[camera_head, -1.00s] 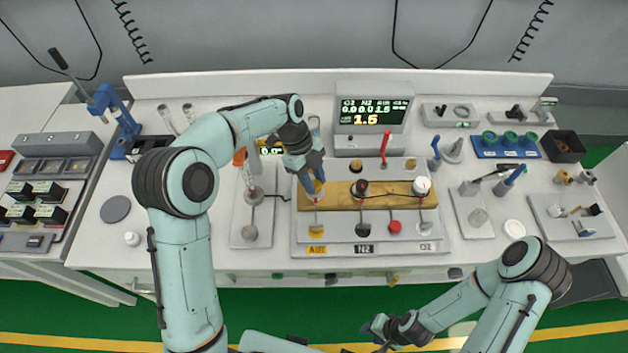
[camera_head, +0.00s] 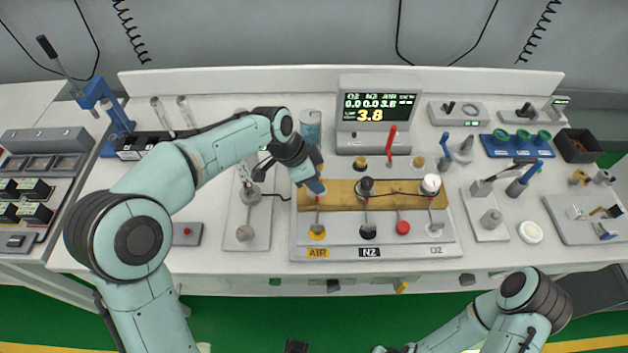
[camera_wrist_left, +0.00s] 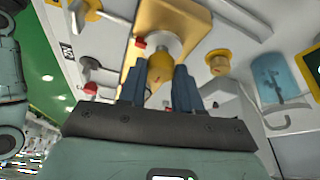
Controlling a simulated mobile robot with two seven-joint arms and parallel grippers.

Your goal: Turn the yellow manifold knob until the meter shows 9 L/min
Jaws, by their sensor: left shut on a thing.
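My left gripper (camera_head: 316,188) is over the AIR end of the brass manifold bar (camera_head: 340,198). In the left wrist view its two blue fingers (camera_wrist_left: 160,90) are shut on the yellow manifold knob (camera_wrist_left: 160,67), one on each side. In the head view the fingers hide the knob. The meter (camera_head: 375,108) stands behind the manifold and shows a large yellow 3.8. Its upper row seems to read 0.0 for O2 and N2 and 3.8 for AIR. My right gripper is out of view below the bottom edge.
The black knob (camera_head: 366,187) and white knob (camera_head: 431,184) sit on the same bar, right of my gripper. A red lever (camera_head: 391,144) stands upright behind it. A metal stand (camera_head: 245,231) is to the left.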

